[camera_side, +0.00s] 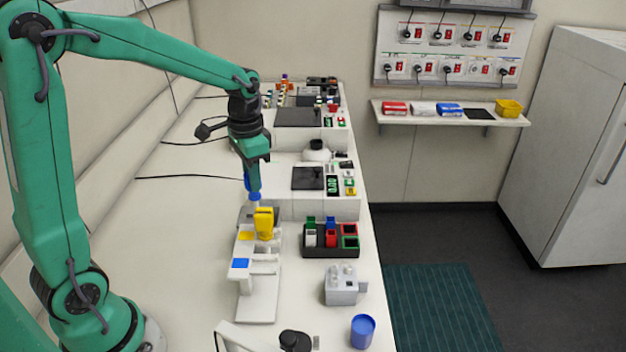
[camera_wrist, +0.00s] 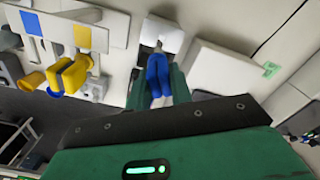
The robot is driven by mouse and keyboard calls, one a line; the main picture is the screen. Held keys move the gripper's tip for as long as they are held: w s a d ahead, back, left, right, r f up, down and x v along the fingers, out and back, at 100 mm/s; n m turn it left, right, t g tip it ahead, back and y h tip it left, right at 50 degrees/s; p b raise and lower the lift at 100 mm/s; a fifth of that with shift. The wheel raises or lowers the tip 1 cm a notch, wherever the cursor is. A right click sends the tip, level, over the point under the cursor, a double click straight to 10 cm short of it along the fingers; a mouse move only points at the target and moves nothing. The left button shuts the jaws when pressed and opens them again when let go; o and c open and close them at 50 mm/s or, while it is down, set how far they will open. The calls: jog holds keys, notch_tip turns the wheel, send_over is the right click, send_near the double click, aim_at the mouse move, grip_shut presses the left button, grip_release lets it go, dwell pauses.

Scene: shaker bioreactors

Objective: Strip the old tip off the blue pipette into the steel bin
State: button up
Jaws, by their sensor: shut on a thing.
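My gripper (camera_side: 254,180) is shut on the blue pipette (camera_side: 254,197) and holds it roughly upright above the bench, just behind the white pipette stand. In the wrist view the blue pipette (camera_wrist: 158,72) sits between the two green fingers. Its lower end and tip cannot be made out clearly. A small grey object (camera_side: 243,213), perhaps the steel bin, shows under the pipette, partly hidden by the stand. I cannot tell whether the pipette touches it or is inside it.
The white stand (camera_side: 257,306) with blue and yellow labels holds a yellow pipette (camera_side: 264,222). To its right are a dark rack (camera_side: 331,252) of coloured items, a grey block (camera_side: 341,287) and a blue cup (camera_side: 362,331). Two balances stand behind.

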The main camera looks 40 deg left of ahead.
jog(key=shift+s+a, duration=0.55)
dwell(0.4)
jog(key=o, duration=0.3)
grip_shut()
jog(key=shift+r, duration=2.45)
dwell(3.2)
